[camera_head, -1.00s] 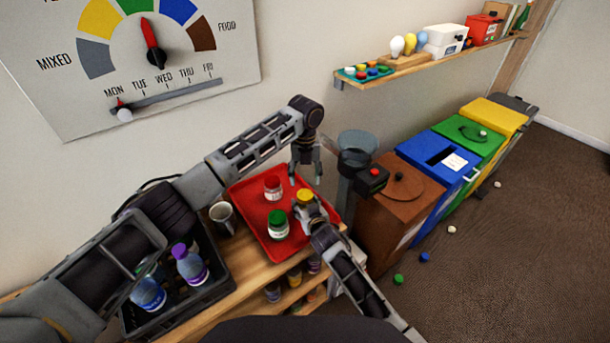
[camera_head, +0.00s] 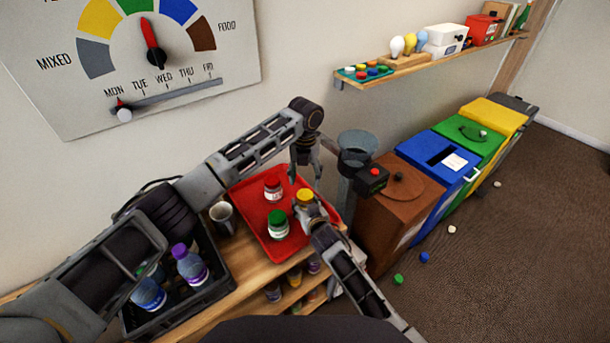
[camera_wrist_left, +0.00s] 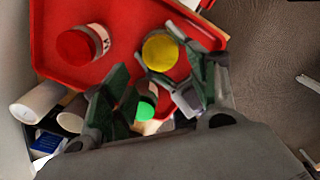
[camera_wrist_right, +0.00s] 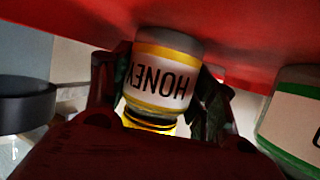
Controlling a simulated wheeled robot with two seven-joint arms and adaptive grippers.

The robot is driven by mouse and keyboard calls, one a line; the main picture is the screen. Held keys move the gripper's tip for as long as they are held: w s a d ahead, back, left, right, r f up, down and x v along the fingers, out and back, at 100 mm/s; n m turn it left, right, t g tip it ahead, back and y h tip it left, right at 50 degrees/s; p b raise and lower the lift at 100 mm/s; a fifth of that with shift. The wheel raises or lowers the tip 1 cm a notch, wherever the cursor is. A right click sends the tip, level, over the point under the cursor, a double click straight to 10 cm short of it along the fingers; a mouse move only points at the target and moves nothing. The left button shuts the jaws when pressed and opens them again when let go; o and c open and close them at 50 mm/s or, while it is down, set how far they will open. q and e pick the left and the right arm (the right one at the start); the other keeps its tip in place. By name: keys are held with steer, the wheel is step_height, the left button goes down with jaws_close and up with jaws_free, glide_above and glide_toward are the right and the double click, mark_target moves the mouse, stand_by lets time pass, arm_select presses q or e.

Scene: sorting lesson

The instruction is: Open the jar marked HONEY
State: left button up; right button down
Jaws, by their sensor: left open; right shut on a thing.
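The HONEY jar (camera_head: 305,196) has a yellow lid and stands upright at the right part of the red tray (camera_head: 255,200). Its label reads HONEY, upside down in the right wrist view (camera_wrist_right: 160,75). My right gripper (camera_head: 309,208) is shut on the jar's body, one finger on each side. My left gripper (camera_head: 305,175) is open and empty, pointing down just behind and above the jar. In the left wrist view the yellow lid (camera_wrist_left: 160,50) shows beyond and between its open fingers (camera_wrist_left: 160,80). I cannot tell whether the jar's base touches the tray.
A red-lidded jar (camera_head: 272,188) and a green-lidded jar (camera_head: 278,224) stand on the tray close by. A brown bin (camera_head: 398,200) is to the right.

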mark_target(305, 194)
arm_select(q)
steer(key=shift+f, duration=3.8)
